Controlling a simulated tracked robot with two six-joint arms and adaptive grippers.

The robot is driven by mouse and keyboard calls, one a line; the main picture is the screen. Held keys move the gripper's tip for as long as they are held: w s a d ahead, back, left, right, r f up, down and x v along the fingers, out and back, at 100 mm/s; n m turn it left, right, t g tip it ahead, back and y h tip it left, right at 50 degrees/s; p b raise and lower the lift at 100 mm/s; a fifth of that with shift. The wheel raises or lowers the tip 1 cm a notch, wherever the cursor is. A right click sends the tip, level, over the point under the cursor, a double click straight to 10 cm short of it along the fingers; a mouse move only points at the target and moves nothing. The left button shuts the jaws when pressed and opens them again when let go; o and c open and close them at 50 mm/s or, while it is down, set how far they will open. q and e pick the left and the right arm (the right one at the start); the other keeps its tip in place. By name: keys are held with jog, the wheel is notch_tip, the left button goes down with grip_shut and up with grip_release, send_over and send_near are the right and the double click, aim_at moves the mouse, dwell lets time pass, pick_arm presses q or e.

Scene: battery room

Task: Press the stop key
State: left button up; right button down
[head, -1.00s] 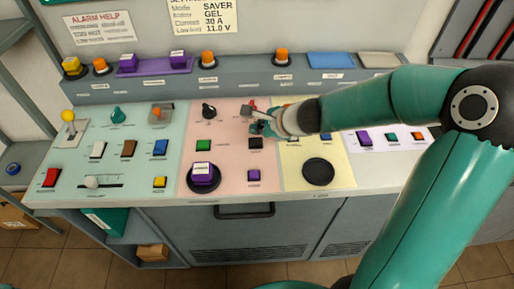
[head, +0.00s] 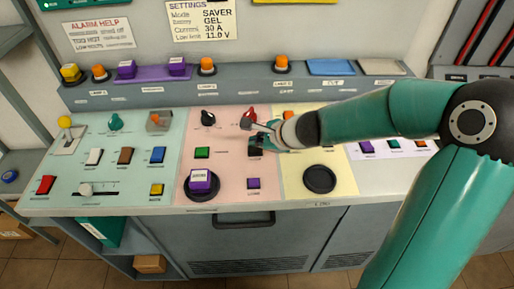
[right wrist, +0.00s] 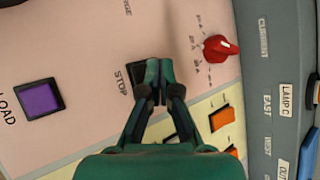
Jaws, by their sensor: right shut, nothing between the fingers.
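The stop key (head: 255,152) is a small black square key on the pink section of the console. In the right wrist view the black key (right wrist: 135,76) lies beside the printed word STOP and is partly hidden by my fingers. My right gripper (head: 258,137) is shut and empty, with its fingertips over the far part of the key. In the right wrist view the teal fingertips of the gripper (right wrist: 158,76) overlap the key's edge. I cannot tell whether they touch it. My left gripper is not in view.
A red knob (head: 248,118) stands just behind the gripper. A green key (head: 202,153) is to the left, and a purple key (head: 253,183) is in front. Orange rocker switches (right wrist: 222,118) lie on the yellow section beside my fingers. A round black pad (head: 319,179) is at the right.

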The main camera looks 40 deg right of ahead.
aim_at(257, 150)
dwell(0.7)
jog(key=shift+w+f+b, duration=0.1)
jog(key=shift+f+b, duration=0.25)
jog(key=shift+f, duration=0.05)
jog(key=shift+f+b, duration=0.5)
jog(key=shift+b, duration=0.05)
dwell(0.5)
jog(key=shift+r, duration=0.15)
jog(key=shift+r+p, duration=0.8)
jog(key=shift+p, duration=0.1)
notch_tip(257, 150, up, 5)
jog(key=p, duration=0.5)
dwell(0.8)
